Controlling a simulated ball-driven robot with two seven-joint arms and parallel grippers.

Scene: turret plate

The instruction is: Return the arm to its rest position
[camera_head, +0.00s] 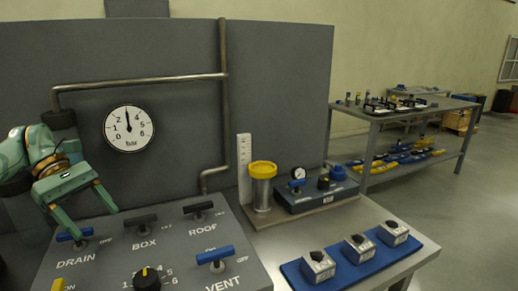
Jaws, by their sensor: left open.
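My left arm comes in from the left edge, green and black. My left gripper (97,224) is open and empty, with its fingers pointing down over the back left of the grey valve panel (180,245). The dark BOX handle (141,220) is just right of the gripper. The dark ROOF handle (198,207) and blue VENT handle (215,256) are farther right. My right gripper is not in view.
A round gauge (128,129) and a grey pipe (150,79) stand behind the panel. A dark knob (147,279) is at the front. Right are a yellow-capped cylinder (262,185), a dark blue box (315,196) and a blue tray (360,262) with several blocks. A shelf table (400,117) stands farther back.

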